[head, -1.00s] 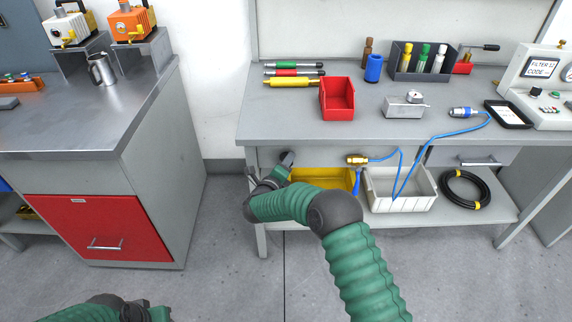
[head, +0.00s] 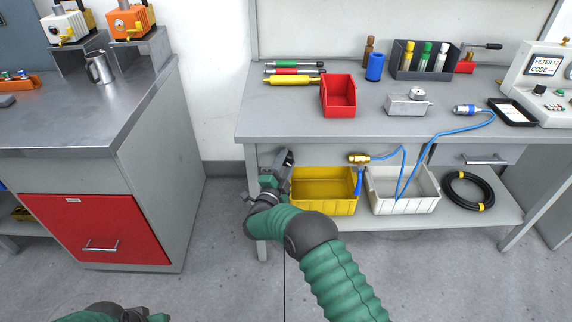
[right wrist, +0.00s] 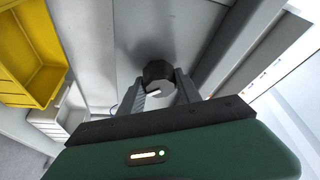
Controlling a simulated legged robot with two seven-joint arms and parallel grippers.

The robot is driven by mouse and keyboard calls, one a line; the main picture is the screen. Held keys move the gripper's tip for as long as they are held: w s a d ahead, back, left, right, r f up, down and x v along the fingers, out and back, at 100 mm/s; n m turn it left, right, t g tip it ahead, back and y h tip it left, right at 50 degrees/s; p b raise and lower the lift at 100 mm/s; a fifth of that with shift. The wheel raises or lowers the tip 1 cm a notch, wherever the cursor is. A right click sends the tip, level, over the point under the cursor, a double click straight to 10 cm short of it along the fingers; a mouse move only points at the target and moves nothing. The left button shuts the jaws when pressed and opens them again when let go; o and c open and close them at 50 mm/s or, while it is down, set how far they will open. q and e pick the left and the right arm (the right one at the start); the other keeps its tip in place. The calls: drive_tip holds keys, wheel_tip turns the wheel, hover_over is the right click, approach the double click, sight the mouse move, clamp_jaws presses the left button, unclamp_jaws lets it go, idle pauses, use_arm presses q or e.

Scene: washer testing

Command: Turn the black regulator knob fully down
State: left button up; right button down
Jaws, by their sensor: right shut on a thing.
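The black regulator knob (right wrist: 159,74) sits between the two fingers of my right gripper in the right wrist view. A short white mark shows on its face. My right gripper (right wrist: 163,88) is shut on the knob, one finger on each side. In the head view my right gripper (head: 285,160) is under the left front of the grey workbench (head: 290,128), and I cannot clearly tell the knob from the dark fingers there. My left gripper (head: 150,316) is at the bottom edge of the head view, mostly cut off, its jaws unclear.
A yellow bin (head: 323,207) and a white bin (head: 402,206) stand on the lower shelf, right of my right gripper. A blue hose (head: 404,170) hangs from the bench top, with a brass fitting (head: 358,158). A cabinet with a red drawer (head: 97,230) stands left, beyond a gap.

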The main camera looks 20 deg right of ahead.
drive_tip(key=n+t, duration=0.1)
drive_tip(key=n, duration=0.1)
drive_tip(key=f+n+t+y+b, duration=0.1)
drive_tip(key=n, duration=0.2)
drive_tip(key=shift+s+a+n, duration=0.1)
drive_tip(key=shift+n, duration=0.2)
drive_tip(key=n+t+y, duration=0.1)
drive_tip(key=n, duration=0.3)
drive_tip(key=n+t+y, duration=0.1)
drive_tip(key=n, duration=0.2)
drive_tip(key=shift+t+y, duration=0.3)
drive_tip(key=shift+n, duration=0.3)
drive_tip(key=c, duration=0.9)
unclamp_jaws()
drive_tip(key=shift+o, duration=0.3)
drive_tip(key=shift+r, duration=0.25)
